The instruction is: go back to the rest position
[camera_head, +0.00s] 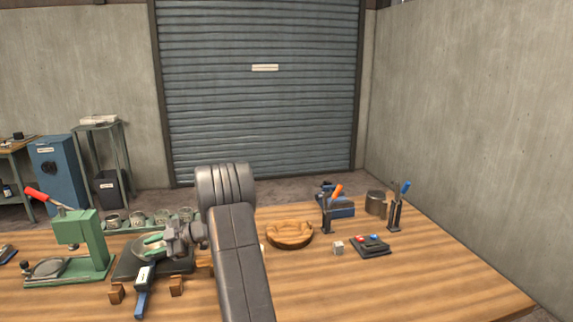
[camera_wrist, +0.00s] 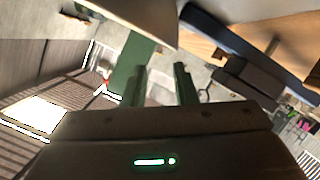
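My gripper (camera_head: 149,246) is at the left of the table in the head view, above a dark tray (camera_head: 125,270). A pale curved surface (camera_wrist: 130,16) is at the top of that view, beyond the fingertips. My dark arm rises across the middle of the head view and bends left to the gripper.
A green press (camera_head: 90,240) with a red handle stands left of the gripper. Several jars (camera_head: 137,219) stand behind it. A blue-and-white tool (camera_head: 143,285) lies in front between wooden blocks. A wooden bowl (camera_head: 290,233), a button box (camera_head: 370,245) and clamps (camera_head: 327,217) are right of my arm.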

